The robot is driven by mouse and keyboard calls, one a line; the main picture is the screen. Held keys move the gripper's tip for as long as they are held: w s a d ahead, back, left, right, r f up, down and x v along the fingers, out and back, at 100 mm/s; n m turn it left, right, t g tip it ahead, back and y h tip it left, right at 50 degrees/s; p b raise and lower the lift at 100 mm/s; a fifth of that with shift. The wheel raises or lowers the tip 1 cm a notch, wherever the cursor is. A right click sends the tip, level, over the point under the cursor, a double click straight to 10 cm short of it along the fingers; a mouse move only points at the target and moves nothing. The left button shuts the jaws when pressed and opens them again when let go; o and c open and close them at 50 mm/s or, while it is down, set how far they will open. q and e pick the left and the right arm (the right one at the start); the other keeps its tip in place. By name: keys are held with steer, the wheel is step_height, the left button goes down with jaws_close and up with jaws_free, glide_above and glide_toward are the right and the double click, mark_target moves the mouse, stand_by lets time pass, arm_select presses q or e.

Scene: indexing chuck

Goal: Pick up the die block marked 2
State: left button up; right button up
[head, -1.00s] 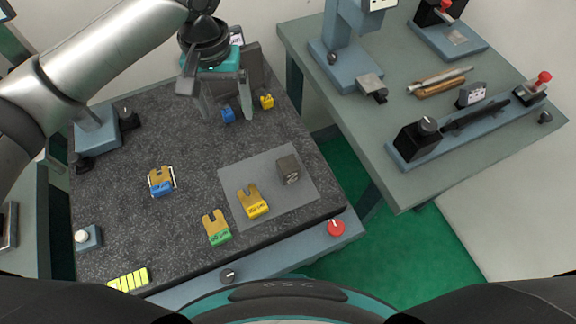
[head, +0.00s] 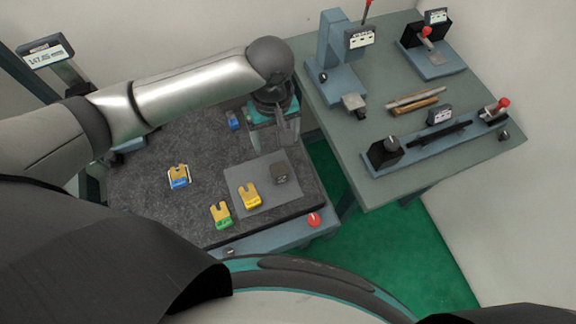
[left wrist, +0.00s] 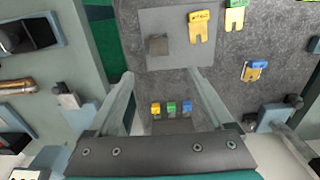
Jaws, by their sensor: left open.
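The die block (head: 280,174) is a small dark grey-brown cube on the light grey mat (head: 240,176), near the mat's right side; its mark is too small to read now. In the left wrist view the block (left wrist: 158,45) lies on the mat, beyond the fingertips. My left gripper (head: 289,141) points down above the dark worktop, behind the block in the head view. The left gripper (left wrist: 160,73) is open, with nothing between its fingers and clear of the block. My right gripper is not in view.
A yellow fork-shaped piece (head: 249,196) lies on the mat left of the block. A green-ended one (head: 221,215) and a blue-ended one (head: 178,177) lie further left. A red knob (head: 314,220) is on the front edge. A second bench (head: 345,150) stands to the right.

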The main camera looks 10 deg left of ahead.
arm_select(q)
steer(key=b, duration=0.1)
glide_toward(280, 168)
steer(key=f, duration=0.5)
steer(key=shift+a, duration=0.25)
steer(key=shift+s+d+f+b, duration=0.15)
steer(key=shift+f+b, duration=0.25)
steer(key=shift+f, duration=2.3)
jaws_close()
steer(key=shift+d+r, duration=0.1)
